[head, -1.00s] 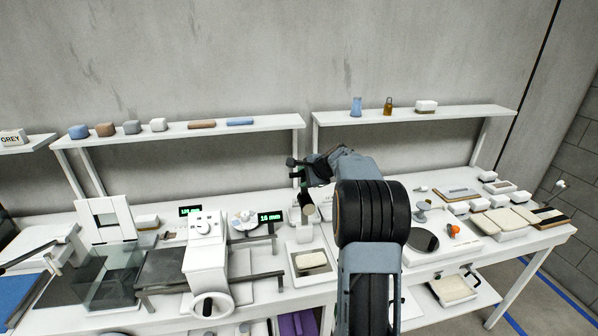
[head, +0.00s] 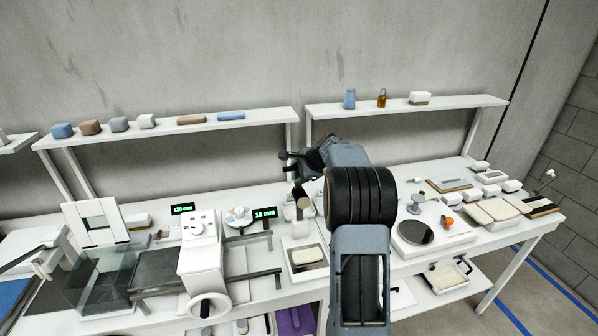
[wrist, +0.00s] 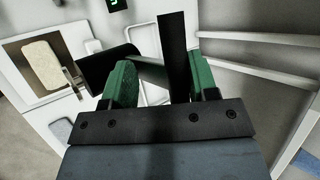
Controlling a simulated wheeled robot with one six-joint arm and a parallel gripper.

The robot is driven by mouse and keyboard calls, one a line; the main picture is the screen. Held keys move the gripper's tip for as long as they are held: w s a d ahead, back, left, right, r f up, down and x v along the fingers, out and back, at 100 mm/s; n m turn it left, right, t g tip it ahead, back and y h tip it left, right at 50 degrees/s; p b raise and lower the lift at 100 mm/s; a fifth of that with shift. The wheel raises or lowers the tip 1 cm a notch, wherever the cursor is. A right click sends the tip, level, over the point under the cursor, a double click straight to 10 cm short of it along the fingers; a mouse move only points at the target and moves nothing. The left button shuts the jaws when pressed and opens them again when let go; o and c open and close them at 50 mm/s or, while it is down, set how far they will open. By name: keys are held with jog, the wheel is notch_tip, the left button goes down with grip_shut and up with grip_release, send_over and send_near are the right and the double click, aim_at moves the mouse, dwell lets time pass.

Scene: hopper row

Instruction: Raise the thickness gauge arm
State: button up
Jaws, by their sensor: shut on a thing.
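The thickness gauge is a white block (head: 302,214) with a short dark cylinder on its arm, near the middle of the bench in the head view. The wrist view shows the dark cylinder (wrist: 110,66) and a grey bar (wrist: 148,70) running from it between my green fingers. My gripper (head: 293,170) is above and behind the gauge in the head view. In the wrist view my gripper (wrist: 162,82) is shut on the grey bar of the gauge arm. An upright black strip (wrist: 172,50) partly hides the grip. The green readout (head: 264,214) beside it shows 16 mm.
A white tray with a beige block (head: 306,256) lies in front of the gauge. A white machine (head: 200,257) with dark rails stands to the left. A round dark plate (head: 416,232) is to the right. A shelf (head: 170,131) runs behind.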

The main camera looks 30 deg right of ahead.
jog(key=shift+f, duration=0.25)
jog(key=b+v, duration=0.3)
jog(key=v, duration=1.1)
jog(key=shift+r, duration=0.2)
jog(key=shift+w, duration=0.15)
jog(key=s+a+f+n+g+h, duration=0.1)
jog(key=s+a+f+n+g, duration=0.25)
jog(key=s+f+n, duration=0.35)
jog(key=s+a+f+n, duration=0.2)
jog(key=s+a+n, duration=0.4)
jog(key=a, duration=0.4)
jog(key=s+a+f+n+h, duration=0.1)
jog(key=s+a+f+n, duration=0.2)
jog(key=s+a+n, duration=0.3)
jog(key=s+a+b, duration=0.1)
jog(key=s+a, duration=0.2)
jog(key=a, duration=0.2)
jog(key=shift+a+f+n+h, duration=0.15)
jog(key=shift+a+n+h, duration=0.15)
jog(key=shift+a, duration=0.05)
